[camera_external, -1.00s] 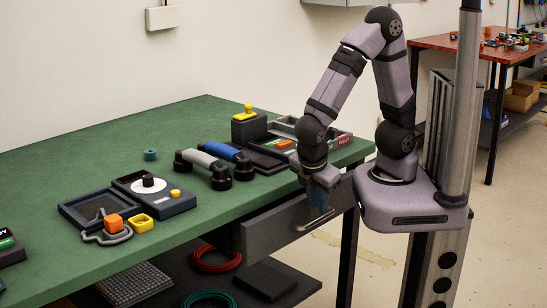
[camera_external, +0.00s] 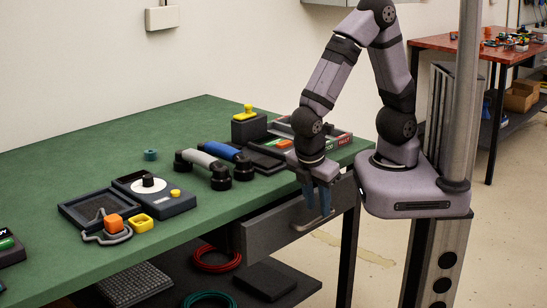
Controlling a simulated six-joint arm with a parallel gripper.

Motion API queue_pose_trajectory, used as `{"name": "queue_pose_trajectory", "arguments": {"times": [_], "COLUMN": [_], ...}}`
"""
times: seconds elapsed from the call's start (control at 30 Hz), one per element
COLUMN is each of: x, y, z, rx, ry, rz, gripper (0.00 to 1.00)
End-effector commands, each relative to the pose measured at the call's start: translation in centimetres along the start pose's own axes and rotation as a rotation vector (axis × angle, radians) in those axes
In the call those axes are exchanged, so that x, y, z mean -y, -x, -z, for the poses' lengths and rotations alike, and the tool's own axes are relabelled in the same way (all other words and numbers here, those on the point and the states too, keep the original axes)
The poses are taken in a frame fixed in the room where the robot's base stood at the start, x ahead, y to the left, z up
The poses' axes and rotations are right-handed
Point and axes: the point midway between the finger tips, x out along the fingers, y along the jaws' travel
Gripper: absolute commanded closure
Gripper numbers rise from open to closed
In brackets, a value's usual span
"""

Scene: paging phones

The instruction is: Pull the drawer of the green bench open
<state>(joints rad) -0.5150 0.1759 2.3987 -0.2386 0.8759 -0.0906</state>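The green bench (camera_external: 110,170) runs from the left to the middle of the external view. Its dark grey drawer (camera_external: 268,236) hangs under the front edge near the right end, with a light bar handle (camera_external: 312,222) on its front. My gripper (camera_external: 318,212) points down in front of the drawer, its two blue fingers apart with the tips at about the handle. I cannot tell whether the fingers touch the handle or straddle it. My gripper and wrist hide part of the drawer front.
On the bench stand a dark device with a white dial (camera_external: 148,184), a grey-and-blue handset pair (camera_external: 215,165), a block with a yellow knob (camera_external: 248,125) and a tray (camera_external: 340,137). A lower shelf (camera_external: 240,280) holds cable coils.

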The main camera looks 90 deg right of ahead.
Motion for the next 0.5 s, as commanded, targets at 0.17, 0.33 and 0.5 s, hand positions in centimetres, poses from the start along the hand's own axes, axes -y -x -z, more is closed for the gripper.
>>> {"name": "queue_pose_trajectory", "arguments": {"times": [0.17, 0.33, 0.5], "x": [1.8, 2.8, 2.7], "y": [0.9, 0.6, 0.6], "z": [1.0, 1.8, 1.3], "rx": [-0.077, -0.170, -0.248], "ry": [0.031, 0.028, 0.001], "rz": [0.097, 0.145, 0.132], "gripper": [0.71, 0.71, 0.71]}}
